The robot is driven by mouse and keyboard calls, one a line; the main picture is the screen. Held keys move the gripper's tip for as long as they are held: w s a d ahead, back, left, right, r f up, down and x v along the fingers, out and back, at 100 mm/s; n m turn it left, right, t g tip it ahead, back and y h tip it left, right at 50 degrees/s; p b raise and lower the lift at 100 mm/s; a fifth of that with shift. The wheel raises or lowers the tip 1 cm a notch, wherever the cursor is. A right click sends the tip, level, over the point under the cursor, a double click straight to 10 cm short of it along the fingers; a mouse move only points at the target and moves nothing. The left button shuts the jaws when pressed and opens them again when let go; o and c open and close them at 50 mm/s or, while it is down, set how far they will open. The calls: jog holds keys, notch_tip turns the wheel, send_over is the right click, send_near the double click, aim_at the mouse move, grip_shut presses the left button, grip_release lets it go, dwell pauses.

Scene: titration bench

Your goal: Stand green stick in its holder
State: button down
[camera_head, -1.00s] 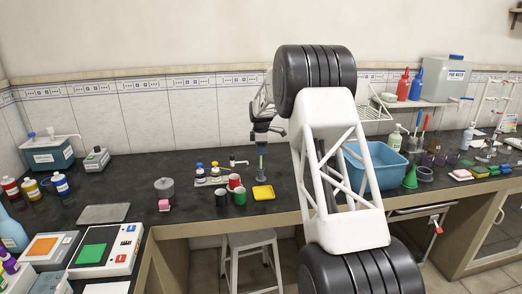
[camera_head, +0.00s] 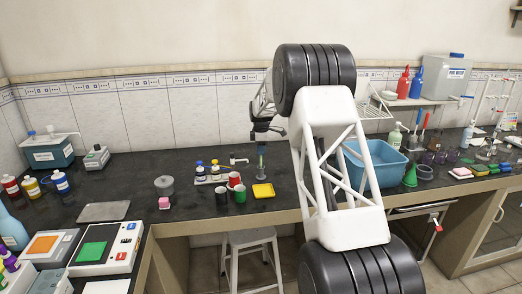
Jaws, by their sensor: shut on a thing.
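My gripper (camera_head: 262,142) is in the middle of the view, to the left of my white arm link. It is shut on a thin upright stick, greenish at the top (camera_head: 262,154), whose lower end is close above or behind the yellow dish (camera_head: 263,191); I cannot tell whether they touch. A green cup (camera_head: 240,196) stands just left of the dish, with a red cup (camera_head: 234,179) and a black cup (camera_head: 222,198) beside it. Which of these is the stick's holder is not clear; the green cup matches it in colour. The fingertips are small and dark.
A rack of small bottles (camera_head: 213,172) stands behind the cups. A grey pot (camera_head: 164,186) and pink block (camera_head: 164,203) are to the left. The bench left of the cups has free room.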

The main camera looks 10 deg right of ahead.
aim_at(261, 156)
jog(key=shift+f, duration=2.15)
dwell(1.0)
jog(key=c, duration=0.6)
grip_release()
jog(key=shift+o, duration=0.2)
jog(key=shift+r, duration=0.15)
jog(key=shift+r, duration=2.85)
